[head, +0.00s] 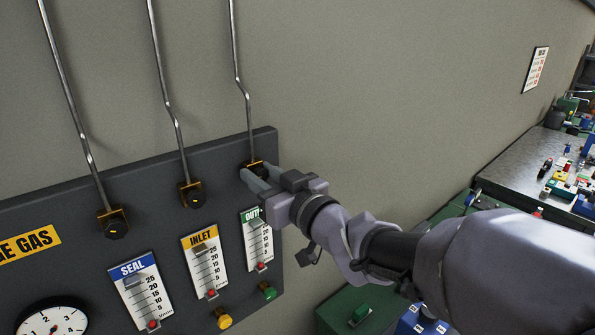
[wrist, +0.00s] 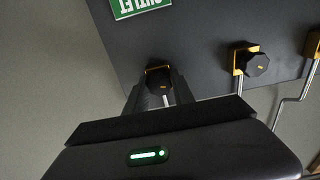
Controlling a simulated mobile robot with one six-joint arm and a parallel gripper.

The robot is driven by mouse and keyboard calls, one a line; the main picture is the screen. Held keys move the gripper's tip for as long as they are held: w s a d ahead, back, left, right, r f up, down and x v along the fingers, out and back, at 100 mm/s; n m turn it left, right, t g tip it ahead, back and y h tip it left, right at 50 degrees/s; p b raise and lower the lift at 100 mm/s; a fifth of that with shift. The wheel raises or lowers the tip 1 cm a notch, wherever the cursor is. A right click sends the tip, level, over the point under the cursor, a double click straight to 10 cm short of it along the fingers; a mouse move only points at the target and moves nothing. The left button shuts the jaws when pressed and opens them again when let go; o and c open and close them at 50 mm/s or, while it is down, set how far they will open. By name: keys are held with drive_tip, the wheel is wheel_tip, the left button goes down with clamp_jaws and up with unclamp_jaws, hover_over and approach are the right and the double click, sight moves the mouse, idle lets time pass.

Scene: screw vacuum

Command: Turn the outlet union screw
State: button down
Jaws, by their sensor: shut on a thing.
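The outlet union screw is a black knob in a brass fitting at the top right of the dark panel. In the head view my gripper (head: 252,178) reaches it from the right and hides most of it; only a bit of the brass fitting (head: 252,163) shows. In the wrist view the outlet union screw (wrist: 158,82) sits between the two fingers of my gripper (wrist: 160,92), which are shut on it. The green outlet label (wrist: 138,8) is at the top of the wrist view; its gauge (head: 258,240) is below the screw in the head view.
The inlet screw (head: 191,194) and seal screw (head: 116,228) stand to the left on the panel (head: 75,205). Thin metal pipes (head: 243,95) rise from each fitting. Yellow (head: 224,321) and green (head: 268,293) knobs sit below. A cluttered workbench (head: 520,165) is at right.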

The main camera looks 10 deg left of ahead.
drive_tip(key=n+b, duration=0.5)
drive_tip(key=shift+f+n, duration=0.2)
drive_tip(key=shift+n, duration=0.1)
drive_tip(key=n+b, duration=0.4)
drive_tip(key=n, duration=0.2)
drive_tip(key=shift+s, duration=0.1)
drive_tip(key=n+b, duration=0.4)
drive_tip(key=n, duration=0.2)
drive_tip(key=shift+n, duration=0.3)
drive_tip(key=n+b, duration=0.3)
drive_tip(key=n, duration=0.3)
drive_tip(key=n+b, duration=0.3)
drive_tip(key=n, duration=0.3)
drive_tip(key=shift+n+b, duration=0.35)
drive_tip(key=shift+n, duration=0.05)
drive_tip(key=n+b, duration=0.2)
drive_tip(key=n, duration=0.3)
drive_tip(key=shift+d+b, duration=0.1)
drive_tip(key=shift+b, duration=0.3)
drive_tip(key=n+b, duration=0.3)
drive_tip(key=n, duration=0.3)
drive_tip(key=shift+n, duration=0.4)
drive_tip(key=shift+r+n+b, duration=0.2)
drive_tip(key=shift+n+b, duration=0.75)
drive_tip(key=shift+n, duration=1.55)
